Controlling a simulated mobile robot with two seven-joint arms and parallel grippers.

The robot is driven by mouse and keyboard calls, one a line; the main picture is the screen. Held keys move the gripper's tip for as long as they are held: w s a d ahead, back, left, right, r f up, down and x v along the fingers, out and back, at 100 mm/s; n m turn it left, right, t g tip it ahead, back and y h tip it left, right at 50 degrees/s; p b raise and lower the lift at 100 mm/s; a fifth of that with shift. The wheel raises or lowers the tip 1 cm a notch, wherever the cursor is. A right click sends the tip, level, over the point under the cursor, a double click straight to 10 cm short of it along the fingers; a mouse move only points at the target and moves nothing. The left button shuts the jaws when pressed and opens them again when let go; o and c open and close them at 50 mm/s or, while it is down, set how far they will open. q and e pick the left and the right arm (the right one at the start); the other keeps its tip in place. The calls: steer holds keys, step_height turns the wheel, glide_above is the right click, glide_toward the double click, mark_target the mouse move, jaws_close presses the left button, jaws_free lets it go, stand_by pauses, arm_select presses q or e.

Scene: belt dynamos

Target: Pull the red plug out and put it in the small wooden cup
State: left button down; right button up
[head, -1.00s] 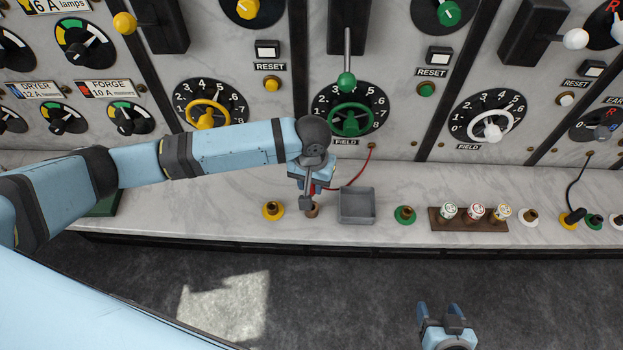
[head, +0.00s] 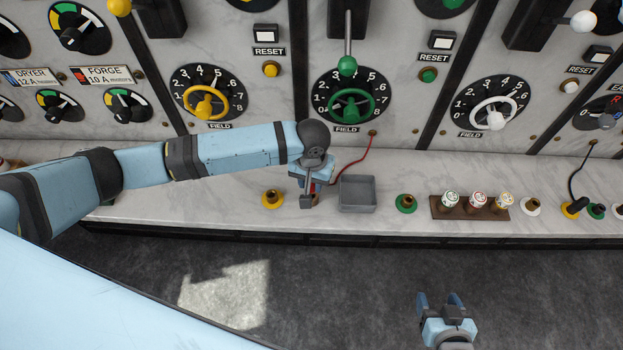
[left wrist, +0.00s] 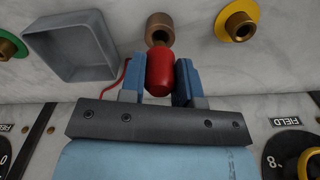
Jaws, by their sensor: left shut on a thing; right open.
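My left gripper (head: 307,197) is shut on the red plug (left wrist: 160,74), which sits between the two blue fingers in the left wrist view. The plug's red cable runs off beside the finger. The small wooden cup (left wrist: 160,27) is right at the plug's far end. In the head view the cup (head: 313,199) is mostly hidden behind the gripper. I cannot tell whether the plug's tip is inside the cup or just above it. My right gripper (head: 438,301) is open and empty, in front of the bench.
A grey open tray (head: 357,208) stands just right of the cup. A yellow-ringed socket (head: 272,200) is to the left, and a green-ringed one (head: 406,204) is right of the tray. A wooden rack (head: 440,212) holds fuses. The marble panel with dials stands behind.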

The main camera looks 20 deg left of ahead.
mark_target(312, 188)
arm_select(q)
steer(key=shift+p, duration=0.65)
stand_by(0.6)
steer(key=shift+f, duration=1.8)
stand_by(0.4)
steer(key=c, duration=0.8)
jaws_free()
steer(key=shift+o, duration=0.2)
steer(key=shift+r, duration=0.25)
step_height(312, 188, up, 13)
steer(key=shift+r+b, duration=0.15)
steer(key=shift+b, duration=0.75)
